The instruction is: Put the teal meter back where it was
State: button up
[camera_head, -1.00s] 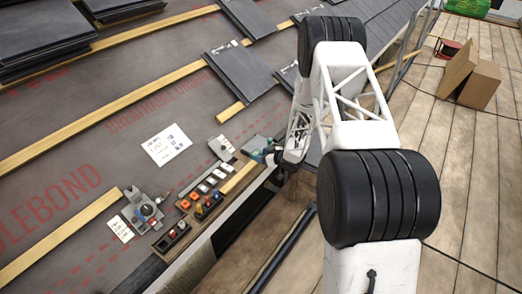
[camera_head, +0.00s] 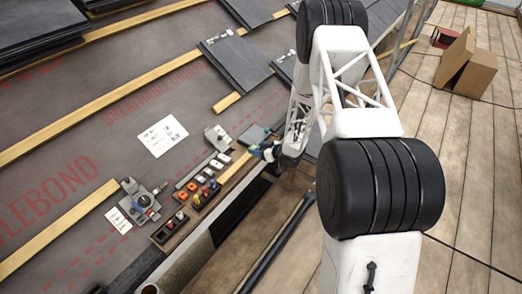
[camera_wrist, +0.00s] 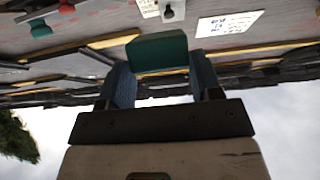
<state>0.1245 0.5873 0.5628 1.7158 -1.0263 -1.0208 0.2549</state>
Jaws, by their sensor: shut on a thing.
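The teal meter (camera_wrist: 158,52) is a block-shaped thing between the two blue fingers of my gripper (camera_wrist: 162,82) in the wrist view. The fingers are shut on it, one on each side, and its lower part shows above the dark gripper body. In the head view my gripper (camera_head: 269,154) is at the roof's lower edge, right of the row of small parts. The meter is too small there to tell apart clearly. A dark greenish plate (camera_head: 253,134) lies just beyond the gripper.
Wooden trays (camera_head: 170,232) with small coloured parts line the roof edge. A grey device (camera_head: 142,200) and a printed sheet (camera_head: 162,136) lie left of my gripper. Slates (camera_head: 235,58) and battens lie upslope. Cardboard boxes (camera_head: 473,75) stand on the deck at right.

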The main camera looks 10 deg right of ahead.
jog(key=shift+a+f, duration=0.1)
dwell(0.4)
jog(key=s+d+f+m+t+h, duration=0.2)
jog(key=s+f+m+t+h, duration=0.2)
jog(key=m+h, duration=0.5)
jog(key=shift+s+d+f+h, duration=0.35)
jog(key=shift+s+f, duration=0.8)
jog(key=shift+s, duration=0.4)
dwell(0.3)
jog(key=shift+d, duration=0.1)
dwell(0.4)
